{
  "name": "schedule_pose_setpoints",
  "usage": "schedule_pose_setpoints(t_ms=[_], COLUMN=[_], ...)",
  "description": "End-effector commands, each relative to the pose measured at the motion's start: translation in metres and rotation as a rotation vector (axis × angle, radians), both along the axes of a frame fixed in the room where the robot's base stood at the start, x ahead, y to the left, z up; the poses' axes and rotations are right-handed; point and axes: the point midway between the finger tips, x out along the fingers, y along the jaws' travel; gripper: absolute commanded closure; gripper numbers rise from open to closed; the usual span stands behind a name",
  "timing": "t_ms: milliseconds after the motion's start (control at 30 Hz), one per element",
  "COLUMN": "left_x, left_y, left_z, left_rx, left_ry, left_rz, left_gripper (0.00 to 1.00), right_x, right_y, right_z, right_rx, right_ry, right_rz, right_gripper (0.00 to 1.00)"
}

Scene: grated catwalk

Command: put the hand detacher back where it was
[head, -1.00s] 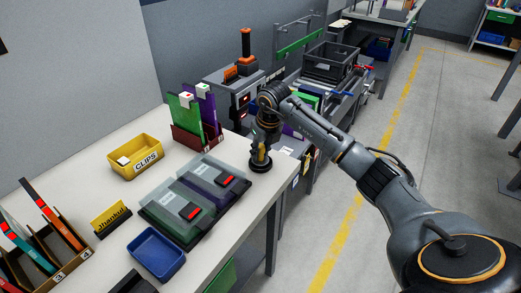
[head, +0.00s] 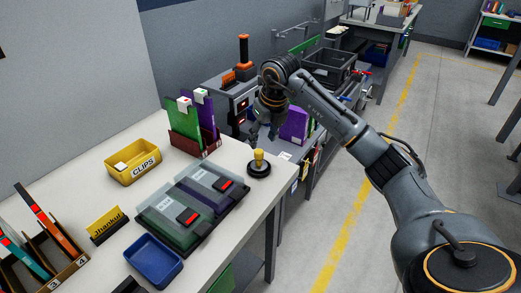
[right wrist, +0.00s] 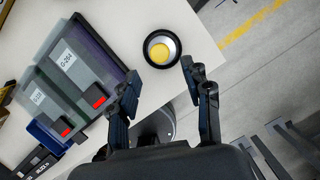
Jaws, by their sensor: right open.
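The hand detacher, a round black base with a yellow knob (head: 259,157), stands upright on the white table near its right edge. In the right wrist view it shows from above as a black ring with a yellow centre (right wrist: 161,47). My right gripper (head: 264,135) is open and empty, above and just behind the detacher in the head view. In the right wrist view its spread fingers (right wrist: 160,80) point toward the detacher, with a visible gap to it. My left gripper is not in view.
Two folders or cases (head: 190,207) with red labels lie just left of the detacher. A yellow CLIPS bin (head: 133,170), a blue tray (head: 153,262) and a dark red holder (head: 190,142) with green and purple boards share the table (head: 85,175). Machinery stands behind.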

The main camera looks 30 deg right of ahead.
Motion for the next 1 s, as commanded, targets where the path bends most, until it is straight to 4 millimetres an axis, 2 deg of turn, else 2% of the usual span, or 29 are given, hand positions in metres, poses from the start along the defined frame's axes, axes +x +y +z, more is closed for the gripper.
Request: schedule_pose_setpoints(t_ms=[100, 300, 1000], left_x=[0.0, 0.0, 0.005], left_y=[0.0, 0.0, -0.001], left_z=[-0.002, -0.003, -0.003], left_rx=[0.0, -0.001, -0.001], left_ry=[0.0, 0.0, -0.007], left_rz=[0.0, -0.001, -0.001], left_gripper=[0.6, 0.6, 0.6], right_x=[-0.004, -0.009, -0.009], right_y=[0.0, 0.0, 0.0], right_z=[0.018, 0.031, 0.031], right_rx=[-0.001, -0.001, -0.001], right_ry=[-0.003, 0.0, 0.001], right_rz=[0.001, 0.0, 0.0], right_gripper=[0.51, 0.51, 0.51])
